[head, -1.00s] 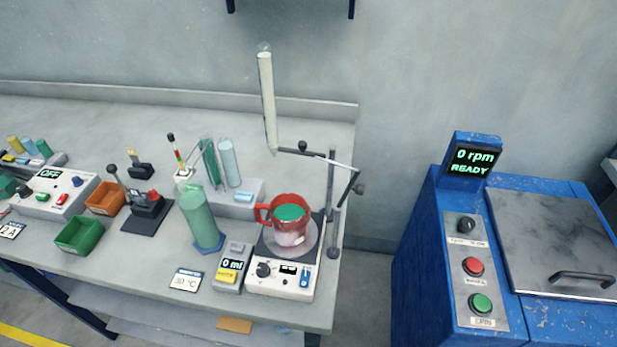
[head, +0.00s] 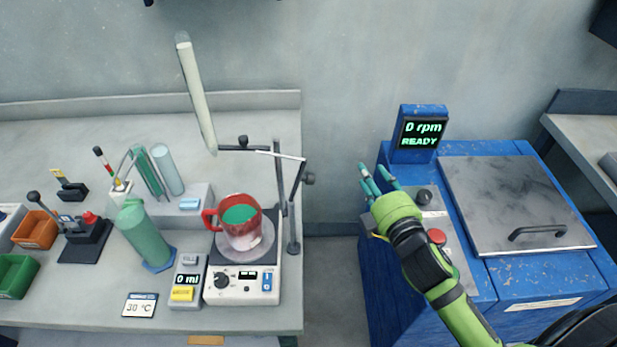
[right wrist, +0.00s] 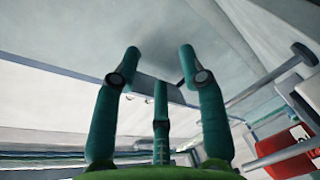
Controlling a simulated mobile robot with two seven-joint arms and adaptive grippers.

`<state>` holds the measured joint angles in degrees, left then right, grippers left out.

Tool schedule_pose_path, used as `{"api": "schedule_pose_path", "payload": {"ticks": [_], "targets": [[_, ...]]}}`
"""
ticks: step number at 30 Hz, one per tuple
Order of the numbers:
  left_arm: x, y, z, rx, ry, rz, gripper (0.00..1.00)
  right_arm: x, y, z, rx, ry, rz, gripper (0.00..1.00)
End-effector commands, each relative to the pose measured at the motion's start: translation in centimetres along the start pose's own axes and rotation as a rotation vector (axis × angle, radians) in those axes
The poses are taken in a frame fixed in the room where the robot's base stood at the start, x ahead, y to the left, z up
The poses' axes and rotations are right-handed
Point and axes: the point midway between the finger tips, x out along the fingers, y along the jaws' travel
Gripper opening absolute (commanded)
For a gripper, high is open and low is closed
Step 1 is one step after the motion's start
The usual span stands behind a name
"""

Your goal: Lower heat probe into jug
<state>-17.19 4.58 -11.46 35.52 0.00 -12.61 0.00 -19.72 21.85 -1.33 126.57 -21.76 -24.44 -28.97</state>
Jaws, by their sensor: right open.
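The red jug (head: 211,222), with green contents, stands on the white hot plate (head: 240,287) near the bench's right edge. Beside it is a dark stand (head: 279,185) with a jointed arm. A thin pale rod (head: 280,155) on that arm runs roughly level above and behind the jug; I cannot tell surely whether this is the heat probe. My right gripper (head: 376,180) is open and empty, right of the stand and in front of the blue machine. In the right wrist view its fingers (right wrist: 160,75) are spread, with the jug (right wrist: 284,150) at the right edge. My left gripper is out of view.
A long pale tube (head: 197,95) rises tilted behind the jug. A green cylinder (head: 143,232), a 0 ml unit (head: 187,283) and a 30 °C card (head: 140,305) are left of the plate. The blue machine (head: 500,290) stands right, past a floor gap.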

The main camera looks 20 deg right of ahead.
Motion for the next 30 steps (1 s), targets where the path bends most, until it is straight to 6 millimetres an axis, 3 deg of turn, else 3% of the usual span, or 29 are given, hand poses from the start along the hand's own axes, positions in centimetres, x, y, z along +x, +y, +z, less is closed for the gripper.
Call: {"api": "schedule_pose_path", "payload": {"ticks": [1, 3, 6, 10, 15, 21, 27, 30], "targets": [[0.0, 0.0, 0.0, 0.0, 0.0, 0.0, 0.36, 0.6, 2.4, -1.2, -0.117, 0.081, 0.081, 0.42], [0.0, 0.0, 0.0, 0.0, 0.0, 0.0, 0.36, 0.9, 5.0, -3.1, -0.279, 0.19, 0.188, 0.42], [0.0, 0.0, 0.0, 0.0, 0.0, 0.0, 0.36, 0.6, 7.7, -5.9, -0.511, 0.342, 0.332, 0.42], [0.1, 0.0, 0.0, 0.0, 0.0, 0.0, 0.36, -0.6, 9.4, -9.1, -0.809, 0.535, 0.504, 0.42], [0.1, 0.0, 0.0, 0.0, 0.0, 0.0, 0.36, -3.0, 9.1, -11.6, -1.183, 0.793, 0.704, 0.42], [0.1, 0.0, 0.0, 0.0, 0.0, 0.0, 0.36, -5.8, 7.1, -11.6, -1.508, 1.064, 0.868, 0.42], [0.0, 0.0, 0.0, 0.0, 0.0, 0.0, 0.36, -7.1, 5.9, -10.7, -1.636, 1.199, 0.933, 0.42], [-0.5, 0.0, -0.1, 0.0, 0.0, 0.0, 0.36, -7.1, 5.7, -11.2, -1.645, 1.216, 0.941, 0.42]]}}
